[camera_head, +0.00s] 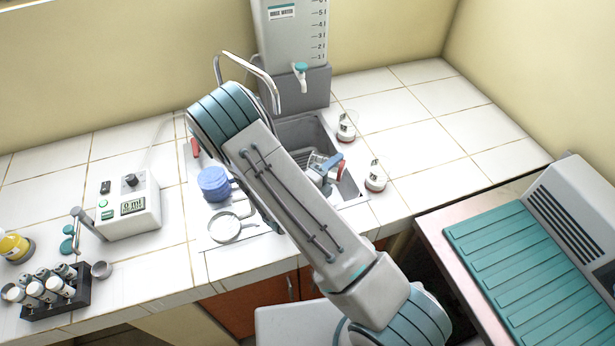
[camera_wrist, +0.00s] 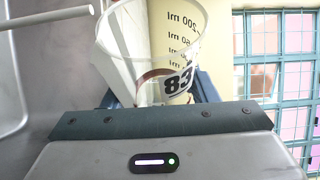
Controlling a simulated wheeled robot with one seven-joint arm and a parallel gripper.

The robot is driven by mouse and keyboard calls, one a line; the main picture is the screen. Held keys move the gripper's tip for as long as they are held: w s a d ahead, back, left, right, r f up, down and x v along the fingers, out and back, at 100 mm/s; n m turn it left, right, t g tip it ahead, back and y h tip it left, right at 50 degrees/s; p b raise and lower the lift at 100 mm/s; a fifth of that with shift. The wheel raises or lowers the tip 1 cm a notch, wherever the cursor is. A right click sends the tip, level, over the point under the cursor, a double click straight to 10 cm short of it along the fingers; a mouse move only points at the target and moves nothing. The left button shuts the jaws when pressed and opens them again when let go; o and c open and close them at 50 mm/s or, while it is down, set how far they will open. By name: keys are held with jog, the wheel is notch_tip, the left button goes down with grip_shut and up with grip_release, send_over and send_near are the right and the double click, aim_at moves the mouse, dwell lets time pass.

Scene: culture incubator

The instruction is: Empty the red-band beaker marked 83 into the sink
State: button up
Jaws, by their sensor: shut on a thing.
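The beaker marked 83 (camera_wrist: 178,82) is clear, with a red band low down and a ml scale seen through the glass. My gripper (camera_wrist: 165,100) is shut on it. In the head view, the beaker (camera_head: 314,159) lies tilted well over on its side above the sink (camera_head: 349,190), its red end to the right. My gripper (camera_head: 326,172) shows there, partly hidden by my arm. I cannot tell whether liquid is left in the beaker.
Two other beakers stand right of the sink, one behind (camera_head: 346,132) and one in front (camera_head: 375,182). A curved tap (camera_head: 245,66) and a water tank (camera_head: 291,35) stand behind. A blue-lidded container (camera_head: 213,184) stands left.

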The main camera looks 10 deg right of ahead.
aim_at(321, 158)
jog(key=shift+w+a+f+n+t, duration=0.1)
jog(key=shift+a+f+n+t, duration=0.1)
jog(key=shift+n+t, duration=0.35)
dwell(0.6)
jog(key=shift+w+a+r+n+t+h+p, duration=0.15)
jog(key=shift+a+r+n+h+p, duration=0.15)
jog(key=shift+n+p, duration=0.35)
jog(key=shift+w+a+r+n+t+h+p, duration=0.15)
jog(key=shift+r+n+p, duration=0.25)
jog(key=shift+n, duration=0.4)
dwell(0.7)
jog(key=shift+w+a+r+n+t+p, duration=0.15)
jog(key=shift+a+r+n+t+p, duration=0.15)
jog(key=shift+n, duration=0.4)
jog(key=shift+w+a+r+n+t+p, duration=0.15)
jog(key=shift+a+n+p, duration=0.15)
jog(key=shift+n, duration=0.4)
dwell(0.5)
jog(key=shift+w+a+r+n+t+p, duration=0.15)
jog(key=shift+a+r+n+t+p, duration=0.1)
jog(key=shift+r+n+p, duration=0.25)
jog(key=shift+w+a+r+n+t+p, duration=0.1)
jog(key=shift+a+r+n+t+p, duration=0.2)
jog(key=shift+r+n, duration=0.2)
dwell(0.5)
jog(key=shift+d, duration=0.1)
dwell(0.6)
